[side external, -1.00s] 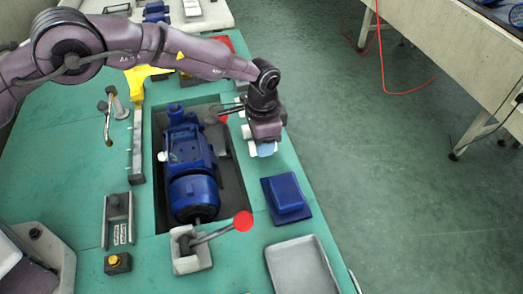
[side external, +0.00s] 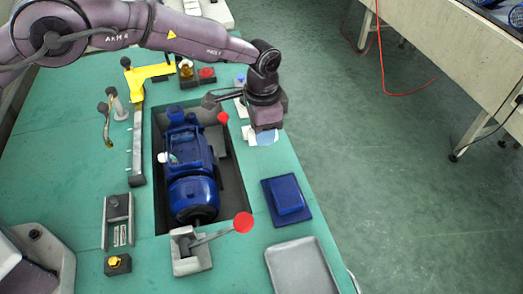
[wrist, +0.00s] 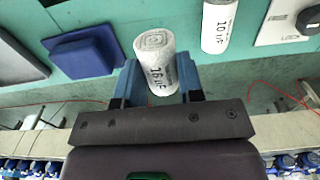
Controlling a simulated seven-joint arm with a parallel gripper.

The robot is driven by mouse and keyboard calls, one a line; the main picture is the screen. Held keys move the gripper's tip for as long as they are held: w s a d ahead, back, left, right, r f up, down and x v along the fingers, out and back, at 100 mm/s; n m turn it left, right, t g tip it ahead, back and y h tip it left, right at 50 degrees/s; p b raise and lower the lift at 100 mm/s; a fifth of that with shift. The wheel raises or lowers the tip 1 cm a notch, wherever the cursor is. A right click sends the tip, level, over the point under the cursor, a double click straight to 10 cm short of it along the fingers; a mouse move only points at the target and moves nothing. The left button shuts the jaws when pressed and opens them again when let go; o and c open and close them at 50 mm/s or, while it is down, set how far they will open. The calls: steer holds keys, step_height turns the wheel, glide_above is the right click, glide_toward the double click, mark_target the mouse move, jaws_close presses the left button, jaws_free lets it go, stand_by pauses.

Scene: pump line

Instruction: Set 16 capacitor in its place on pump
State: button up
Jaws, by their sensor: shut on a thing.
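The 16 µF capacitor (wrist: 155,62) is a white cylinder, labelled on its side. My gripper (wrist: 157,85) is shut on it, one blue finger on each side. In the side external view my gripper (side external: 265,138) hangs to the right of the pump, with the blue fingers pointing down; I cannot make out the held capacitor clearly there. The blue pump (side external: 190,165) lies in a dark recess in the green bench. The capacitor's place on the pump cannot be made out.
A white 10 µF capacitor (wrist: 216,25) stands near the held one. A blue block (side external: 288,195) and a grey tray (side external: 302,270) lie on the bench's right side. Red-knobbed levers (side external: 243,222) (side external: 223,118) flank the recess. A yellow bracket (side external: 148,75) stands at the back left.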

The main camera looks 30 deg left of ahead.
steer(key=shift+w+a+r, duration=0.2)
steer(key=shift+a, duration=0.05)
steer(key=a+r, duration=0.2)
steer(key=a, duration=0.1)
steer(key=n, duration=1.5)
glide_toward(188, 156)
steer(key=shift+w+f, duration=0.1)
steer(key=shift+w, duration=0.05)
steer(key=shift+s+f+n, duration=0.25)
steer(key=shift+s+n, duration=0.05)
steer(key=shift+n, duration=0.3)
steer(key=shift+w+f+n, duration=0.15)
steer(key=shift+f+n, duration=0.05)
steer(key=shift+n, duration=0.7)
steer(key=shift+f, duration=2.35)
steer(key=shift+f, duration=0.3)
